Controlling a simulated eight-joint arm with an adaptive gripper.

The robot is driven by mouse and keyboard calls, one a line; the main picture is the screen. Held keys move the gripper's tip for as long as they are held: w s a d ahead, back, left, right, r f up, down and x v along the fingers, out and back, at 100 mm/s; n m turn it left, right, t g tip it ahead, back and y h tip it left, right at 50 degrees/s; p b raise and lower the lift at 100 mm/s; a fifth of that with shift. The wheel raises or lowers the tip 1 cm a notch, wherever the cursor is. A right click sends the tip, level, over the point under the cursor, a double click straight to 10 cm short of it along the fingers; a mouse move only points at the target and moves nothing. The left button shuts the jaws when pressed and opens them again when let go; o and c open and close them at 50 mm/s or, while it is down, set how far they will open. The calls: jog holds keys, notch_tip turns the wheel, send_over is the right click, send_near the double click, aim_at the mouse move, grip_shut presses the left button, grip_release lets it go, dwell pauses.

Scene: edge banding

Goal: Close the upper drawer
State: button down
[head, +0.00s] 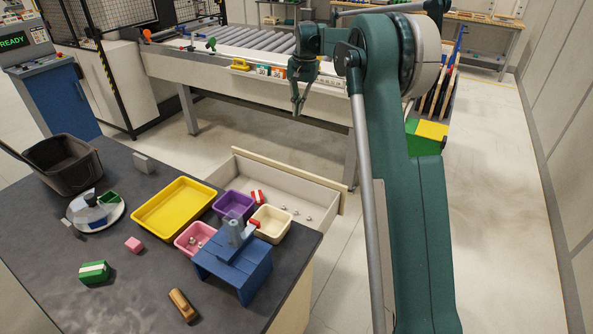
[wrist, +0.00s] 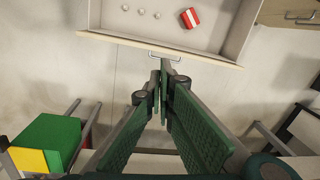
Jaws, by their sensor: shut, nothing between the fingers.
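The upper drawer (head: 325,205) stands pulled out from the far side of the dark-topped counter in the head view. Its pale front panel (head: 290,168) faces away from the counter. The drawer holds several small metal balls and a red-and-white block (wrist: 190,18). In the wrist view its front panel (wrist: 130,42) and a thin handle (wrist: 166,55) show near the top. My gripper (head: 298,112) is shut and empty, outside the drawer on the front panel's side. In the wrist view its fingertips (wrist: 163,66) overlap the handle area; I cannot tell whether they touch it.
The counter (head: 140,285) carries a yellow tray (head: 172,207), small bins, a blue stand (head: 232,268) and a black tub (head: 62,165). A roller conveyor (head: 255,75) stands behind my gripper. Another wooden front (wrist: 285,12) with a handle shows at the wrist view's top right.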

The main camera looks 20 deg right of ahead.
jog(key=w+d+f, duration=0.2)
jog(key=w+f, duration=0.1)
jog(key=f, duration=0.6)
jog(key=w+d+f+m+g+b, duration=0.1)
jog(key=w+f, duration=0.3)
jog(key=f, duration=0.5)
jog(key=w+d+f+m+g+b, duration=0.1)
jog(key=w+d+f, duration=0.1)
jog(key=f, duration=0.6)
jog(key=shift+w+d+f+y, duration=0.3)
jog(key=shift+w+f+y, duration=0.1)
jog(key=shift+w, duration=0.45)
jog(key=shift+f, duration=0.15)
jog(key=shift+s+a+f+b, duration=0.55)
jog(key=shift+s+a+f, duration=0.2)
jog(key=shift+f, duration=0.8)
jog(key=shift+s+a+f+b, duration=0.5)
jog(key=shift+s+a+f, duration=0.25)
jog(key=shift+f, duration=0.85)
jog(key=shift+s+a+f+b, duration=0.55)
jog(key=shift+s+a+f, duration=0.2)
jog(key=shift+f, duration=0.8)
